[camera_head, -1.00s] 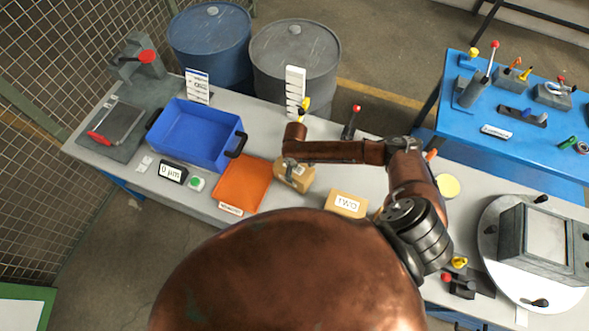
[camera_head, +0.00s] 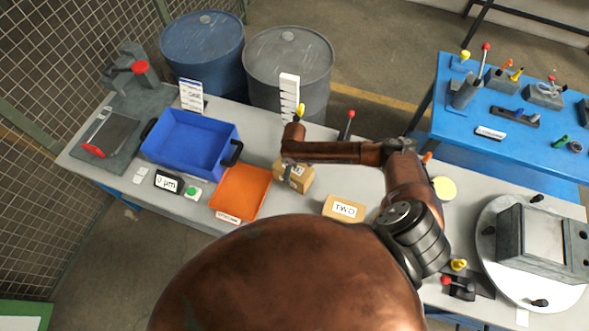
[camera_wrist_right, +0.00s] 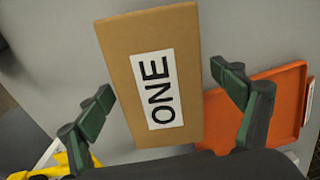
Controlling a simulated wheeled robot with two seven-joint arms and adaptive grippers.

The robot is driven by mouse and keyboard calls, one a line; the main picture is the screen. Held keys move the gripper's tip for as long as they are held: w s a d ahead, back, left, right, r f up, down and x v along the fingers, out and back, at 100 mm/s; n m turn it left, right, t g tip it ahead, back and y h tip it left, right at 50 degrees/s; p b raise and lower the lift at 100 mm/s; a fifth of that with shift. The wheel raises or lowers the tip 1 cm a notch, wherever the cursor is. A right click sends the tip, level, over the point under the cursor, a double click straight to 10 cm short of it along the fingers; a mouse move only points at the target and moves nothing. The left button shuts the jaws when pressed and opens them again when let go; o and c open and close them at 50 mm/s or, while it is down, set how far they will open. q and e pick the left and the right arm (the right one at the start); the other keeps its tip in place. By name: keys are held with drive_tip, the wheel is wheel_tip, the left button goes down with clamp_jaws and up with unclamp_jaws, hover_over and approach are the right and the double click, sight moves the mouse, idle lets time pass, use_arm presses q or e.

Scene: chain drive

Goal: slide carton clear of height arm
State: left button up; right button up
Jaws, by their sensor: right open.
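A brown carton labelled ONE (camera_wrist_right: 160,85) lies on the grey table; in the head view the carton (camera_head: 300,178) shows partly, beside the orange tray. My right gripper (camera_wrist_right: 165,95) is open, its two green-grey fingers on either side of the carton with visible gaps. In the head view the right gripper (camera_head: 287,165) is over the carton and mostly hidden by my wrist. A white stepped scale (camera_head: 289,92) with a yellow knob (camera_head: 300,110) stands behind my wrist; its lower part is hidden, so I cannot tell whether any arm overhangs the carton. My left gripper is not in view.
An orange tray (camera_head: 240,193) and a blue bin (camera_head: 190,140) stand to the left of the carton. A carton labelled TWO (camera_head: 344,208) is to its right. A red-knobbed lever (camera_head: 347,125) stands behind. Bare table shows between the two cartons.

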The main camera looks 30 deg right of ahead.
drive_tip(key=shift+r, duration=0.1)
wheel_tip(320, 180, up, 12)
idle(0.6)
idle(0.4)
